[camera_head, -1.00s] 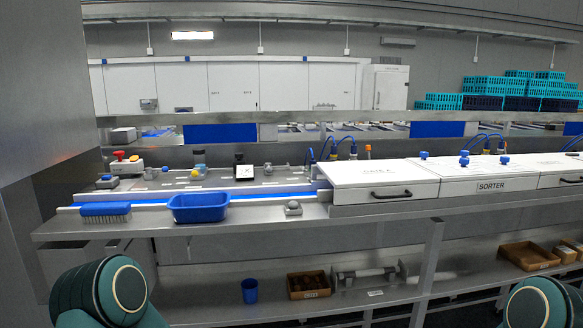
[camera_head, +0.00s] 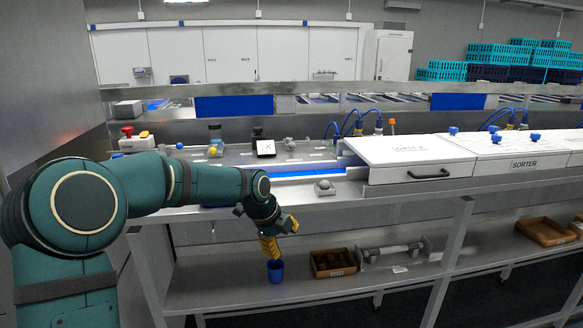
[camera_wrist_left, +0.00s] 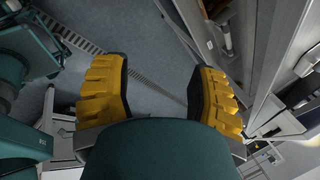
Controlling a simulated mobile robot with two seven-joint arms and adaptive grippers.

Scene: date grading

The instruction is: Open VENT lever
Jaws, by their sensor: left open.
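My left gripper (camera_head: 275,238) hangs at the front edge of the bench in the head view, with yellow fingers pointing down. In the left wrist view its two yellow fingers (camera_wrist_left: 157,95) stand wide apart with nothing between them but the floor. No lever marked VENT can be made out in either view. Small fittings stand on the bench, including a grey knob block (camera_head: 324,187) and a dark-framed white plate (camera_head: 265,148); their labels are too small to read. My right gripper is not in view.
A sorter with white covers (camera_head: 500,145) fills the bench's right side. A red-topped button box (camera_head: 137,140) stands at the back left. On the lower shelf are a blue cup (camera_head: 275,271) and a brown box (camera_head: 333,262). My left arm hides the bench's left part.

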